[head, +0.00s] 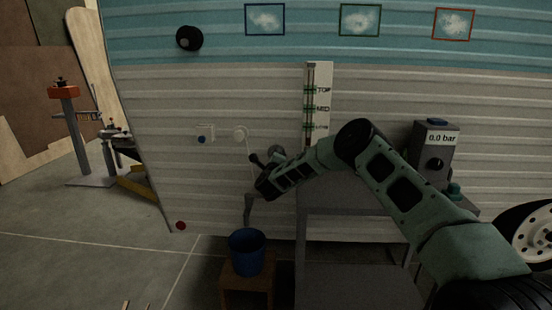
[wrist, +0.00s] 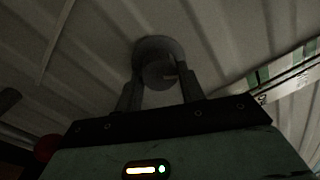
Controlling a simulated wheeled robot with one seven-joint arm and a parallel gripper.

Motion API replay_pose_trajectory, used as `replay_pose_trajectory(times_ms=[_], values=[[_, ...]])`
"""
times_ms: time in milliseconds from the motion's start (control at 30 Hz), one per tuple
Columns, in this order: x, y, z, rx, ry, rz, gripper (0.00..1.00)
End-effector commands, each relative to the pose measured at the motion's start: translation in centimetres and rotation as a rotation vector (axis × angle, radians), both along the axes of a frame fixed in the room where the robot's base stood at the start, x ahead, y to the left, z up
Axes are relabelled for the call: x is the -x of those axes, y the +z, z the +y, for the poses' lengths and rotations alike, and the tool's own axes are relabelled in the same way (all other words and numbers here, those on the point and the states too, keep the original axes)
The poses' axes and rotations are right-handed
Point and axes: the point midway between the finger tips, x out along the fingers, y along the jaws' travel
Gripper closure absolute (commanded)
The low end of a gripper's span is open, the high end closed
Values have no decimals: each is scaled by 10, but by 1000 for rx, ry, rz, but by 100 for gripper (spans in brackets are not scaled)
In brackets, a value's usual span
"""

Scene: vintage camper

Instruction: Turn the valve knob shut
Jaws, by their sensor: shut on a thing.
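The valve knob (wrist: 160,72) is a grey round knob on a wider round base against the ribbed wall, in the upper middle of the wrist view. My gripper (wrist: 162,88) has one finger on each side of it and is shut on it. A small pale mark shows on the right of the knob's face. In the head view my gripper (head: 268,172) is at the camper wall, left of the level gauge; my arm and hand largely hide the knob there. A grey spout (head: 249,208) hangs below, above a blue bucket (head: 247,252).
The level gauge (head: 318,95) stands on the wall just right of my gripper. A grey box reading 0.0 bar (head: 437,145) is further right. A grey bench (head: 345,225) is below my arm. The bucket stands on a wooden stool (head: 247,291). The floor at left is mostly clear.

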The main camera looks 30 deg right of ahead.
Motion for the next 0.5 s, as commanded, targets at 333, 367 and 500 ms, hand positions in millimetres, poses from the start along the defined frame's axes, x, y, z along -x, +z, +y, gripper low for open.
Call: replay_pose_trajectory(times_ms=[333,367,500], values=[[0,2,1,265,2,177,84],[0,2,1,284,2,191,84],[0,2,1,369,2,248,84]])
